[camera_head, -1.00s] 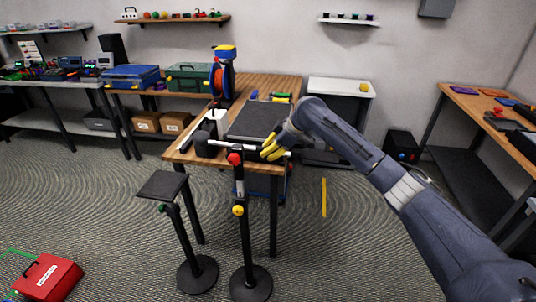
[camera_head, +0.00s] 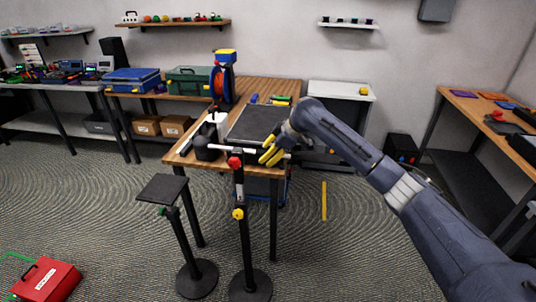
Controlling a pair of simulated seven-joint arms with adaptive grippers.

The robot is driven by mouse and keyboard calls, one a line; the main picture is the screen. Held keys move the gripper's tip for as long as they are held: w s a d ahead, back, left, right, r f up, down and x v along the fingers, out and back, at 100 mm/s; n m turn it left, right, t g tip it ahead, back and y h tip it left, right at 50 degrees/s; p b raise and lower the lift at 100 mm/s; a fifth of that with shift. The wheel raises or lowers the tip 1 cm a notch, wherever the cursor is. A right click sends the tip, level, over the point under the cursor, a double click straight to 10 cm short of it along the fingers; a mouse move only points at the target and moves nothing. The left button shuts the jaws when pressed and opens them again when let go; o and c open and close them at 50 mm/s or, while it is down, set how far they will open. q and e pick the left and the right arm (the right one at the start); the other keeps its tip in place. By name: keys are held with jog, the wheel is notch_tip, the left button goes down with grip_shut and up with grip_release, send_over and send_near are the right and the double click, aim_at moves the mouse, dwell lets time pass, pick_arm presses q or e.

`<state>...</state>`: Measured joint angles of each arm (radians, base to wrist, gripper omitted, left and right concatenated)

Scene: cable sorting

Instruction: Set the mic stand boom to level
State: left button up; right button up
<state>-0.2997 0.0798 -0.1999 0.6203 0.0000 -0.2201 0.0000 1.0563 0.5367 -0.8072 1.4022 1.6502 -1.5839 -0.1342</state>
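The mic stand (camera_head: 240,188) stands upright on a round black base, with a red knob (camera_head: 235,162) at its top and a yellow knob lower down. Its pale boom (camera_head: 222,149) runs across the top, close to level, with the right end slightly lower in the picture. A dark rounded piece (camera_head: 206,150) shows at the boom's left end. My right gripper (camera_head: 270,156), with yellow fingers, is at the boom's right part, overlapping it. Whether the fingers are closed around the boom or only touch it is unclear. My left gripper is not in view.
A second stand with a flat black top (camera_head: 162,188) is close on the left. A wooden workbench (camera_head: 183,158) with a dark flat case (camera_head: 255,124) is right behind the boom. A red toolbox (camera_head: 45,280) lies on the floor at lower left.

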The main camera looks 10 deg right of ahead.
jog(key=v, duration=1.2)
dwell(0.4)
